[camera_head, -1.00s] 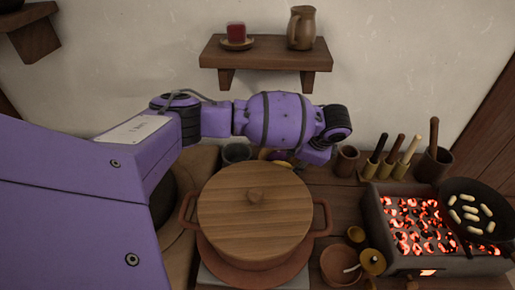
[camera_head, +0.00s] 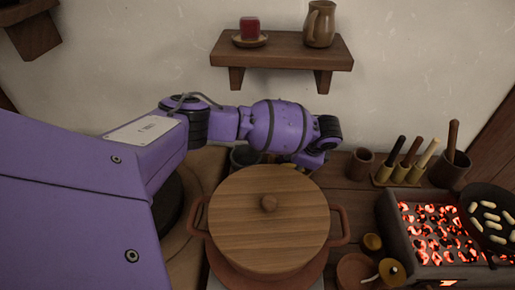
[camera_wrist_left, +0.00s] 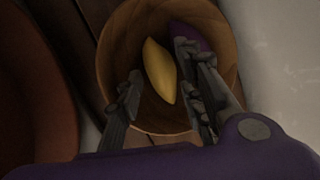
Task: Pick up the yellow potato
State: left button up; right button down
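The yellow potato (camera_wrist_left: 159,70) is an elongated, pointed thing lying in a round wooden bowl (camera_wrist_left: 113,48) in the left wrist view. A dark purple thing (camera_wrist_left: 188,33) lies beside it in the bowl, partly covered by a finger. My left gripper (camera_wrist_left: 160,62) is open, its fingers reaching over the bowl on either side of the potato. I cannot tell whether either finger touches it. In the head view my left arm (camera_head: 282,127) reaches behind the lidded pot, and the potato is hidden there. My right gripper is not in view.
The large lidded pot (camera_head: 268,228) stands in front of my left wrist. A brazier of glowing coals (camera_head: 430,235) with a pan (camera_head: 487,222) is at right. Utensils in a holder (camera_head: 398,176) and a cup (camera_head: 360,163) stand behind. A wall shelf (camera_head: 280,52) is above.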

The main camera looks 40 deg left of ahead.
pick_arm(q)
jog(key=shift+w+a+f, duration=0.1)
jog(key=shift+f, duration=0.1)
grip_shut()
